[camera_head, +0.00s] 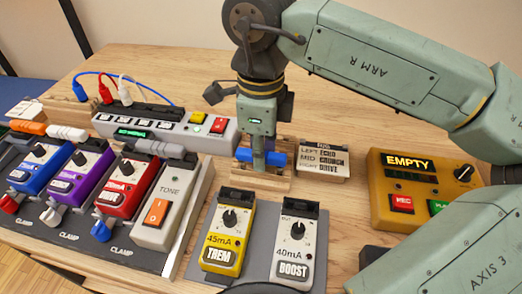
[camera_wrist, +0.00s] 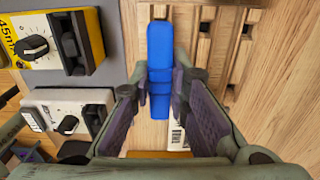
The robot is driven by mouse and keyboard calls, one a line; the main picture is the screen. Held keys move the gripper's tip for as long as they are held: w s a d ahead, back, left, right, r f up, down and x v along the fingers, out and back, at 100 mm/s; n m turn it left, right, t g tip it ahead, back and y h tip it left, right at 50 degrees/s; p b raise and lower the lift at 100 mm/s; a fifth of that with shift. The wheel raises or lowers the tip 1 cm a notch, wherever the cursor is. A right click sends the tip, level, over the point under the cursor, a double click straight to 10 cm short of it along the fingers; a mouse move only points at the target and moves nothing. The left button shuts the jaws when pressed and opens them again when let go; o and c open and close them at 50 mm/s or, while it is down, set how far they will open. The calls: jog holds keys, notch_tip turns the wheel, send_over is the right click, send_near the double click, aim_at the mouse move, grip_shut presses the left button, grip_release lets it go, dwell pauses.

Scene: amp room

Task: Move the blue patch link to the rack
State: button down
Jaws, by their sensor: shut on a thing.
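The blue patch link (camera_head: 277,158) is a short, bright blue bar. My gripper (camera_head: 262,162) is shut on it. In the wrist view the link (camera_wrist: 159,45) lies lengthwise between the fingertips of my gripper (camera_wrist: 161,88) and sticks out beyond them. A wooden slotted block, which looks like the rack (camera_head: 262,184), is under and around the gripper in the head view. Its slots (camera_wrist: 232,40) show to the right of the link in the wrist view. I cannot tell whether the link touches the wood; part of it is hidden by the fingers.
A label card (camera_head: 322,158) stands right of the block. A grey power strip (camera_head: 160,128) is to the left, a yellow pedal (camera_head: 230,235) and white pedal (camera_head: 296,243) in front. A pedalboard (camera_head: 120,258) fills the left; an orange box (camera_head: 395,172) stands right.

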jog(key=shift+f+b, duration=0.85)
jog(key=shift+b, duration=0.15)
dwell(0.4)
jog(key=shift+s+f+b, duration=0.2)
jog(key=shift+f+b, duration=0.1)
jog(key=shift+b, duration=0.05)
dwell(0.8)
jog(key=c, duration=1.5)
grip_release()
jog(key=shift+w, duration=0.1)
jog(key=shift+o, duration=0.2)
jog(key=shift+o, duration=0.2)
jog(key=shift+r, duration=0.1)
jog(key=o, duration=0.4)
jog(key=shift+w, duration=0.1)
jog(key=shift+o, duration=0.2)
jog(key=shift+r, duration=0.15)
jog(key=shift+r+p, duration=2.35)
jog(key=shift+r, duration=1.05)
